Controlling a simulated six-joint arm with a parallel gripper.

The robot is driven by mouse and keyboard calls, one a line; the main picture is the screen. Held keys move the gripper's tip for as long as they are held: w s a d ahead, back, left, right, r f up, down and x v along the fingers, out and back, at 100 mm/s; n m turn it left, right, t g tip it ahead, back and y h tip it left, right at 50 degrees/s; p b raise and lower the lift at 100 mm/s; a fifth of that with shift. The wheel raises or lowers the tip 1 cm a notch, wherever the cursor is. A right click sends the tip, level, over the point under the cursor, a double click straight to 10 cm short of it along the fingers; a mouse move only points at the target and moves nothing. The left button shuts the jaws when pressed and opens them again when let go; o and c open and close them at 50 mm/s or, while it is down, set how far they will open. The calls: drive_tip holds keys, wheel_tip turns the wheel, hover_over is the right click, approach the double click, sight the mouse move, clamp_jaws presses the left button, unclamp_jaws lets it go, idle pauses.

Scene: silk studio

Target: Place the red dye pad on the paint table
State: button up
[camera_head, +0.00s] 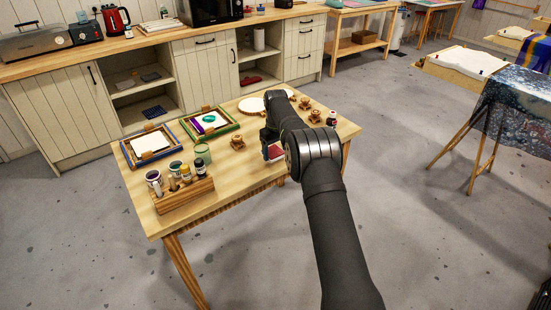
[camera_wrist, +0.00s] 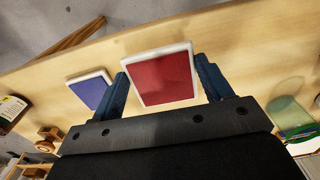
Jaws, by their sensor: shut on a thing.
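The red dye pad (camera_wrist: 163,77), a red square with a white rim, sits between the two blue fingers of my gripper (camera_wrist: 160,72) in the wrist view. The fingers are shut on its sides. In the head view the pad (camera_head: 275,153) shows just left of my arm, over the front right part of the wooden paint table (camera_head: 225,195). My gripper (camera_head: 268,140) is partly hidden by my own wrist there. Whether the pad touches the tabletop or hangs just above it, I cannot tell.
A blue pad (camera_wrist: 91,90) lies beside the red one. Paint bottles in a wooden rack (camera_head: 183,194), a green glass (camera_head: 203,151), two framed trays (camera_head: 150,145) and wooden stamps (camera_head: 237,142) stand on the table. The table's front middle is bare.

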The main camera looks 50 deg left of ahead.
sight(276, 153)
drive_tip(key=shift+f, duration=1.95)
drive_tip(key=shift+f, duration=0.2)
drive_tip(key=o, duration=1)
wheel_tip(276, 153, up, 12)
drive_tip(key=shift+r, duration=0.2)
